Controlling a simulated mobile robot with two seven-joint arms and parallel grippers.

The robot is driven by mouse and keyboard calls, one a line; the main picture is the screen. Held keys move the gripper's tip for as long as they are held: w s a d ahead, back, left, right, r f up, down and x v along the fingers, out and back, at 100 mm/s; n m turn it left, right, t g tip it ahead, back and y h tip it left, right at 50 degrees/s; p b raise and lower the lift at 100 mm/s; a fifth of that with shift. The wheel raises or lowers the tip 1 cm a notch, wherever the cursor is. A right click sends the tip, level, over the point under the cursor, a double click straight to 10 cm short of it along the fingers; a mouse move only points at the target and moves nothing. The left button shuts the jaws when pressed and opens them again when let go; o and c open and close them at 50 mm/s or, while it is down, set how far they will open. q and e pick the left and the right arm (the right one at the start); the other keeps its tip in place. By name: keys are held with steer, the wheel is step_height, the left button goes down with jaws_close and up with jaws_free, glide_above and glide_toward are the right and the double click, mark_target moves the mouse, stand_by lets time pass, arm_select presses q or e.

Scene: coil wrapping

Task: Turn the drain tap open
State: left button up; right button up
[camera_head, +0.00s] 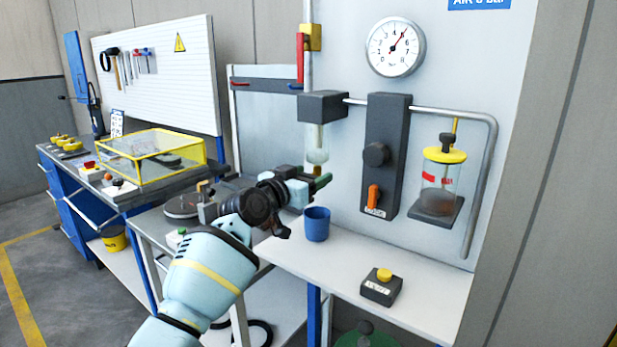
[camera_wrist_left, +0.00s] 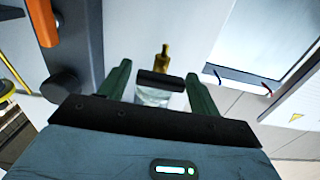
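The clear filter bowl (camera_head: 317,143) hangs under a grey block (camera_head: 323,106) on the wall panel. A brass drain tap (camera_wrist_left: 162,57) shows in the left wrist view, which is nearly upside down, at the bowl's lower end beyond a dark band (camera_wrist_left: 160,78). My left gripper (camera_head: 318,183) is at the bottom of the bowl in the head view. In the wrist view its dark green fingers (camera_wrist_left: 158,75) are apart, one on each side of the bowl's lower end. I cannot tell whether they touch it. My right gripper is in neither view.
A blue cup (camera_head: 316,226) stands on the white shelf (camera_head: 345,262) below the gripper. A dark panel with an orange lever (camera_head: 373,196) and a glass jar (camera_head: 440,180) are to the right. A small yellow-button box (camera_head: 381,288) sits at the shelf's front.

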mark_target(306, 176)
arm_select(q)
steer(key=c, duration=0.8)
steer(key=shift+n, duration=1.4)
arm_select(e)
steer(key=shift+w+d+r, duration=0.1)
arm_select(q)
steer(key=shift+o, duration=0.2)
steer(key=o, duration=1)
steer(key=shift+c, duration=0.2)
steer(key=shift+s+a+r+p, duration=0.1)
steer(key=shift+s+a+p, duration=0.25)
steer(key=shift+s, duration=0.05)
steer(key=p+v, duration=0.1)
steer(key=v, duration=0.4)
steer(key=shift+v, duration=0.9)
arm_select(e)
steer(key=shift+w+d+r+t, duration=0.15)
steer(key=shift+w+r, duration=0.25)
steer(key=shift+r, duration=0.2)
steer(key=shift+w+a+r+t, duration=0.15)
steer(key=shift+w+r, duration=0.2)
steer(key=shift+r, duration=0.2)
